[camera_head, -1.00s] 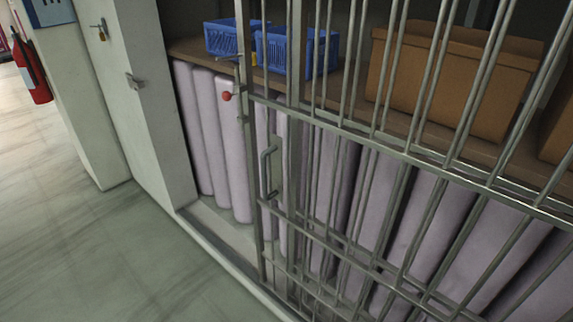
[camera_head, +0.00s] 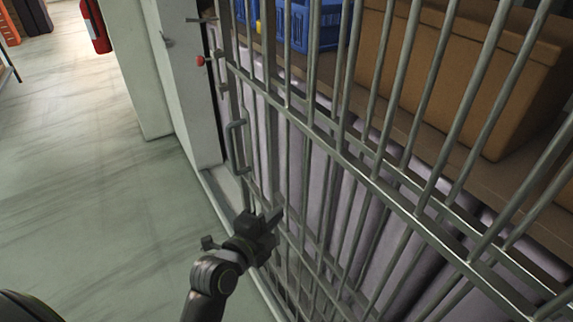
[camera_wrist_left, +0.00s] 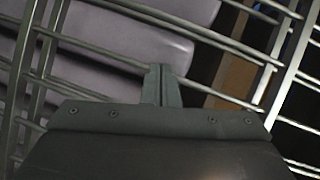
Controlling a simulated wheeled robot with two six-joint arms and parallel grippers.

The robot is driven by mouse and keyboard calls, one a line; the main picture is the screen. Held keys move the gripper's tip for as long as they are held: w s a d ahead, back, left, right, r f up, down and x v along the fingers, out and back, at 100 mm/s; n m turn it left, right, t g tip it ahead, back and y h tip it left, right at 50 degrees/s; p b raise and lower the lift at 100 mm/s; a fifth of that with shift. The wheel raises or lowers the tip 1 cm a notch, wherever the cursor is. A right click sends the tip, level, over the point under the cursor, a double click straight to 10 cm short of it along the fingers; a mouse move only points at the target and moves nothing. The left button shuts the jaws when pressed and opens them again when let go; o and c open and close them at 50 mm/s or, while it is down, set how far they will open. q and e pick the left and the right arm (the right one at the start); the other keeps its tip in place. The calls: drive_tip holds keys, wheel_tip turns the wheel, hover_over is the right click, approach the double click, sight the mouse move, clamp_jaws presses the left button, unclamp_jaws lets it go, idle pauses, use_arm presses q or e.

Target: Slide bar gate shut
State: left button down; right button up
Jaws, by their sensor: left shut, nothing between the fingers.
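The grey metal bar gate (camera_head: 340,150) stands across the front of the shelving bay. Its leading upright is close to the white wall end (camera_head: 190,100), with a narrow dark strip between them. I cannot tell whether they touch lower down. My left gripper (camera_head: 272,215) is shut and empty, below the handle and against or just in front of the bars. In the left wrist view its closed fingers (camera_wrist_left: 161,85) point at the bars. My right gripper is not in view.
Behind the bars are a blue crate (camera_head: 300,25), a brown box (camera_head: 470,80) and pale lilac rolls (camera_head: 315,185). A red extinguisher (camera_head: 95,25) hangs at the far left. The floor (camera_head: 90,190) left of the gate is clear.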

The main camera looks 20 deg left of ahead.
sight(287, 163)
use_arm(q)
wheel_tip(287, 163, up, 8)
drive_tip(key=s+m+t+h, duration=0.1)
drive_tip(key=s+m+t, duration=0.1)
drive_tip(key=m, duration=0.1)
drive_tip(key=w+p, duration=0.3)
drive_tip(key=w, duration=0.2)
drive_tip(key=w+p, duration=0.3)
drive_tip(key=w, duration=0.3)
drive_tip(key=shift+w+a+r, duration=0.15)
drive_tip(key=shift+a, duration=0.05)
drive_tip(key=shift+w, duration=0.1)
drive_tip(key=shift+a, duration=0.1)
